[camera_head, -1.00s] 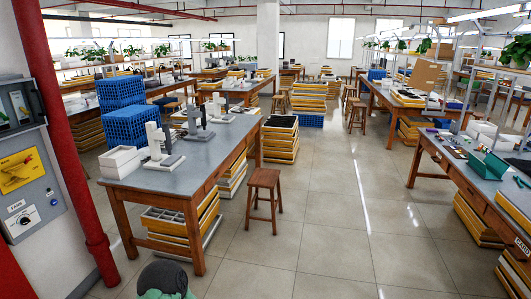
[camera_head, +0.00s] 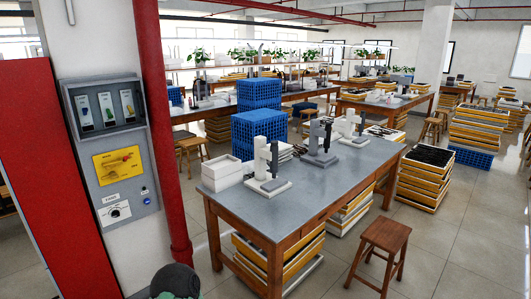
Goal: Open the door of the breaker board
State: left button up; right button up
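The breaker board (camera_head: 128,190) is a grey wall-mounted panel at the left of the head view, between a wide red panel and a red pipe. Its upper part is a dark-framed door (camera_head: 106,104) with a clear window, and it looks closed. Several coloured breaker switches show behind the window. Below it are a yellow label plate, a round dial and a blue button. Neither of my grippers shows in the view. A dark rounded part with green at the bottom edge may be mine.
A grey-topped workbench (camera_head: 325,196) with microscopes and a white box stands right of the board. The vertical red pipe (camera_head: 160,120) runs close beside the board. A wooden stool (camera_head: 380,252) stands in front of the bench. Tiled floor is clear at the lower right.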

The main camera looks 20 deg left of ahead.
aim_at(144, 124)
jog(key=i+j+u, duration=0.15)
jog(key=i+u, duration=0.65)
jog(key=u, duration=0.2)
